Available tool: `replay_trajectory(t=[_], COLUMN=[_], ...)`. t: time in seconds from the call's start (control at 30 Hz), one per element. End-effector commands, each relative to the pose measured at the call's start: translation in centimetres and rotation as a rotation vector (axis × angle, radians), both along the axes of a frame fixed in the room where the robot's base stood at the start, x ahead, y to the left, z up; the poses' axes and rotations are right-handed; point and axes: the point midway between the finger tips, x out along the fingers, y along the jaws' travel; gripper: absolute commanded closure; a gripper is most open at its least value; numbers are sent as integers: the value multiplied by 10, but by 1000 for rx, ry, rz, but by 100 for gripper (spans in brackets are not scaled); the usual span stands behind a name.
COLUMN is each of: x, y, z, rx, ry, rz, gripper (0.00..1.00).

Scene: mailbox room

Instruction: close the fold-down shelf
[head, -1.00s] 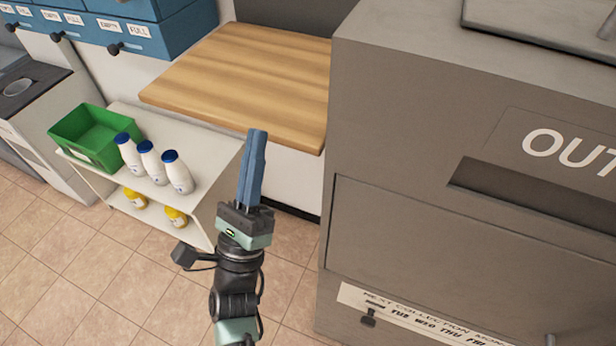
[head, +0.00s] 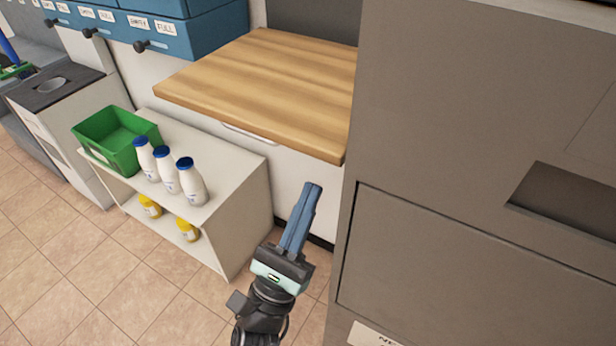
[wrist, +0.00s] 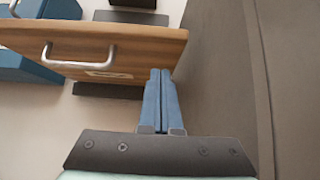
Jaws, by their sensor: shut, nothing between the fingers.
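The fold-down shelf (head: 270,85) is a wooden board that stands out flat from the wall, between the blue boxes and the grey cabinet. My gripper (head: 313,186) is shut and empty, its two blue fingers together. In the head view its tips appear just below the shelf's front edge, near the right corner. In the wrist view the fingertips (wrist: 160,73) are by the right end of the shelf (wrist: 130,40), and a metal handle (wrist: 78,64) shows on the board to their left. I cannot tell whether the fingers touch the board.
A grey cabinet (head: 440,240) stands close on the right of my gripper. At the left, a white low shelf unit (head: 245,190) holds a green crate (head: 105,148), several white bottles and yellow jars. Blue boxes (head: 190,42) hang above. Tiled floor is open at lower left.

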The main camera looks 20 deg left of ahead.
Motion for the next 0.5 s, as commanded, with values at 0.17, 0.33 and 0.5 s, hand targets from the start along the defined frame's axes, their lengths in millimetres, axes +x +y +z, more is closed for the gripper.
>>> replay_trajectory(t=[0.17,0.33,0.5], x=[2,2,2], y=[0,0,0], z=[29,40,42], rx=[1,0,-1], ry=[-2,0,1], rz=[1,0,0], gripper=[100,100,100])
